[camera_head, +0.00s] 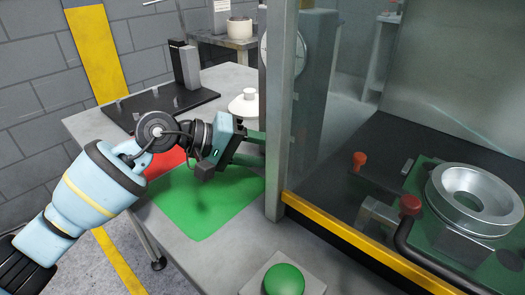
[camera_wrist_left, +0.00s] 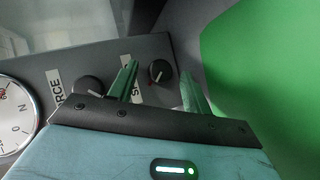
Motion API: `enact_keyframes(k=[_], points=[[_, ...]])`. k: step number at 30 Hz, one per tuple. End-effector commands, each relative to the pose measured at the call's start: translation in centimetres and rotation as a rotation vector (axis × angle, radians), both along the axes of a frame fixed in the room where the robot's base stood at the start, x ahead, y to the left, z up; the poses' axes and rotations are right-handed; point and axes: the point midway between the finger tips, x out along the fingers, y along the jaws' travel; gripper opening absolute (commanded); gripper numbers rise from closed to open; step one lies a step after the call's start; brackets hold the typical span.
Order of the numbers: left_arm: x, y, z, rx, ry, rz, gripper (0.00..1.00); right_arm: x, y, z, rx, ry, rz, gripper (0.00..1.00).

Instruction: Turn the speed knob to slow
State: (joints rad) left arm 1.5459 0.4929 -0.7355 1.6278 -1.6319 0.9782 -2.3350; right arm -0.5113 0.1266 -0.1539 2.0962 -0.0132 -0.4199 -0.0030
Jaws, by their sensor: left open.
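The speed knob (camera_wrist_left: 160,73) is a small dark round knob with a reddish mark at its lower left, on a grey panel in the left wrist view. A label starting with "S" beside it is partly hidden by one finger. My left gripper (camera_wrist_left: 158,80) is open, and its two green fingers appear on either side of this knob. I cannot tell how far the fingertips are from it. In the head view my left gripper (camera_head: 258,149) points right at the machine's grey post, which hides the knob. My right gripper is in neither view.
A second dark knob (camera_wrist_left: 88,88) with a label ending in "RCE" and a round dial (camera_wrist_left: 14,115) lie left of it. A green mat (camera_head: 200,205) covers the table below my arm. A green button (camera_head: 284,279) stands in front. A metal ring (camera_head: 447,205) sits inside the machine.

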Motion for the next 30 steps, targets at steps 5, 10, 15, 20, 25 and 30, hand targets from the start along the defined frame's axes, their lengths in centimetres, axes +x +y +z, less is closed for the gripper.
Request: enact_keyframes(k=[5,10,15,20,25,30], points=[[-0.8,2.5,1.0,0.003,-0.001,0.003,0.49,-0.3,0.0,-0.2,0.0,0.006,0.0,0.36],[-1.6,4.7,2.0,0.002,0.002,0.003,0.49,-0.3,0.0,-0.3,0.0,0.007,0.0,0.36],[-2.1,5.9,2.6,0.001,0.002,0.002,0.49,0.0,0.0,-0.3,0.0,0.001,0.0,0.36],[-2.2,6.1,2.8,0.001,0.002,0.0,0.49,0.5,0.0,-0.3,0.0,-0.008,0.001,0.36],[-2.2,6.1,2.8,0.001,0.001,0.001,0.49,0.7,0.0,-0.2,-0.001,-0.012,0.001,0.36],[-2.2,6.1,2.8,0.001,0.001,0.001,0.49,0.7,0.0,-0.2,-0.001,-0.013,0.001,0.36]])
